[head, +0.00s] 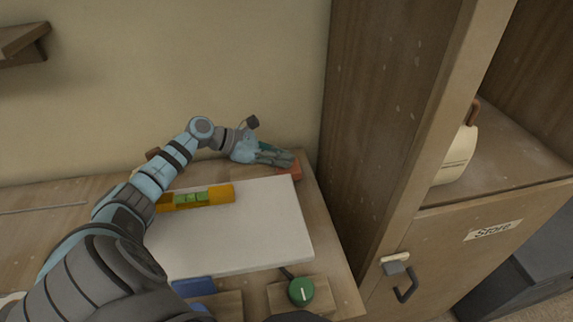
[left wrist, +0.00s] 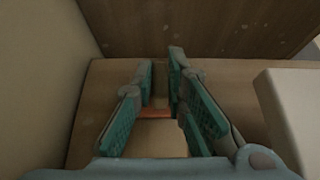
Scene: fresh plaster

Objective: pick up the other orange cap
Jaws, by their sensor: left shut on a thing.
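My left gripper (head: 279,159) is at the far right corner of the bench, beyond the white board. Its teal fingers are shut on a small orange-red piece, the orange cap (head: 290,174), which is partly hidden by the fingers. In the left wrist view the gripper (left wrist: 161,82) has the cap (left wrist: 155,113) between its fingers as a narrow orange strip. I cannot tell whether the cap touches the bench. An orange bar with a green middle (head: 222,193) lies on the white board, partly behind my left arm. My right gripper is not in view.
The white board (head: 250,240) covers much of the bench (head: 335,285); its edge also shows in the left wrist view (left wrist: 290,105). A green knob (head: 301,291) and a blue block (head: 194,287) are at the front. A tall wooden cabinet (head: 385,110) closes the right side.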

